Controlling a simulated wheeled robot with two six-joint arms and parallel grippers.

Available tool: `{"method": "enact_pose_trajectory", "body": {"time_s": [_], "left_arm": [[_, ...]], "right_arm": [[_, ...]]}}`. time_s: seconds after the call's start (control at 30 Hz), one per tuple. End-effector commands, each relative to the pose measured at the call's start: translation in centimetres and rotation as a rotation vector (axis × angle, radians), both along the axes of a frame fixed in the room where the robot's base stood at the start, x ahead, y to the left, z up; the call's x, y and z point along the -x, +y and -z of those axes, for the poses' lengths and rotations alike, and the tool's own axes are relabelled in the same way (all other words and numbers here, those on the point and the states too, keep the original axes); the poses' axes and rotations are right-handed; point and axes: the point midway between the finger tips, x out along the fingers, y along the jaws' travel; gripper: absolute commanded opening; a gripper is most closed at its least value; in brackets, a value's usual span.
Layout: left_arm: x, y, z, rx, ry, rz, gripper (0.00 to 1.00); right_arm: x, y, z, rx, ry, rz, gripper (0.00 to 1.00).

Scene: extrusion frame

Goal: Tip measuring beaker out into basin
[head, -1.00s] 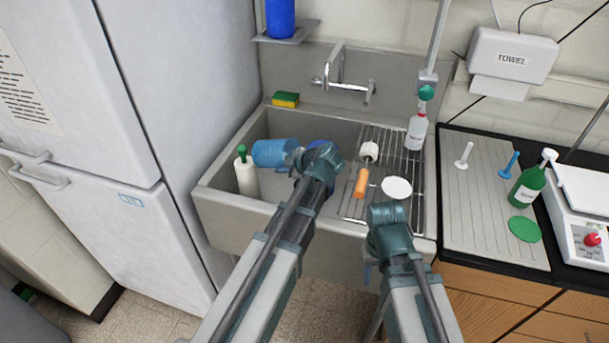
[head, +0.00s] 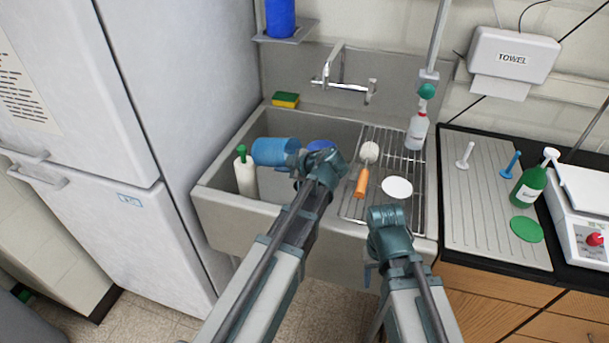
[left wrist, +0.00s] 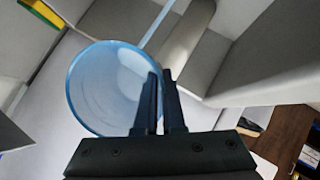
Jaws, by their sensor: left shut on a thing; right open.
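The measuring beaker (head: 273,151), translucent blue, lies tipped on its side over the left part of the grey basin (head: 222,207). My left gripper (head: 296,160) is shut on its right side. In the left wrist view, the beaker's round end (left wrist: 105,90) shows beside my two closely spaced fingers (left wrist: 160,100). I cannot make out any contents or liquid running out. My right gripper (head: 370,272) is open and empty, low in front of the basin's front wall, mostly hidden by its own wrist.
A white bottle with a green cap (head: 245,172) stands close below the beaker. A blue round item (head: 321,145) lies behind my left wrist. A rack (head: 415,172) on the right holds a brush (head: 364,170), white disc (head: 397,187) and spray bottle (head: 417,130). The tap (head: 340,75) is behind.

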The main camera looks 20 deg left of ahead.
Motion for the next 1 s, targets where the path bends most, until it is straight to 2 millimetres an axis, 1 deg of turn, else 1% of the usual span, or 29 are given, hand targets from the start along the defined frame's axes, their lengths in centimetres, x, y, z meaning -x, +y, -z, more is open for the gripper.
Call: {"method": "enact_pose_trajectory", "body": {"time_s": [1.0], "left_arm": [[0.2, -0.7, -0.2, -0.079, -0.019, -0.001, 0.0]], "right_arm": [[0.0, 0.0, 1.2, 0.0, 0.0, 0.0, 0.52]]}}
